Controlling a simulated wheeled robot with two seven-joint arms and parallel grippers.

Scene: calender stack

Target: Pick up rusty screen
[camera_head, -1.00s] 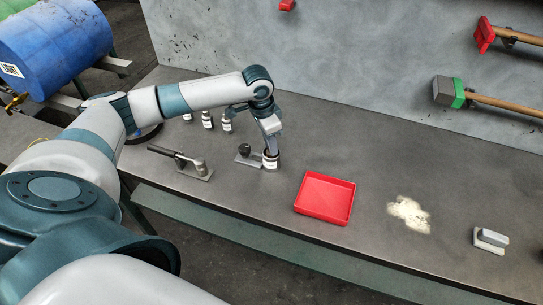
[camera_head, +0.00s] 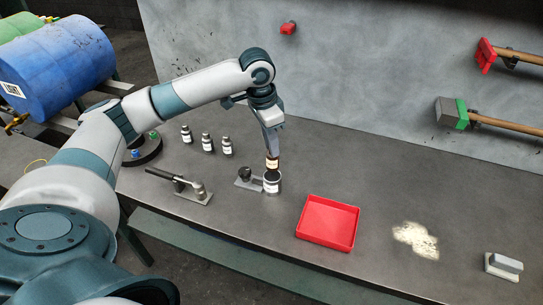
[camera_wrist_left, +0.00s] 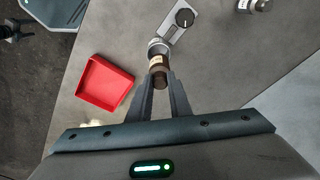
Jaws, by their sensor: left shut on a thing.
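The rusty screen (camera_head: 272,163) is a small brown cylinder with a pale label. My left gripper (camera_head: 272,154) is shut on it and holds it upright, just above a dark-topped cylinder with a white label (camera_head: 271,184) on the bench. In the left wrist view the screen (camera_wrist_left: 158,65) sits between the fingertips (camera_wrist_left: 158,78), with the lower cylinder's rim (camera_wrist_left: 157,46) partly hidden behind it. I cannot tell whether a small gap separates the two. My right gripper is not in view.
A metal fixture with a black knob (camera_head: 245,177) stands close left of the lower cylinder. A lever tool (camera_head: 189,188) lies further left; several labelled bottles (camera_head: 206,142) stand behind. A red tray (camera_head: 328,222) is to the right, then pale powder (camera_head: 416,239) on bare bench.

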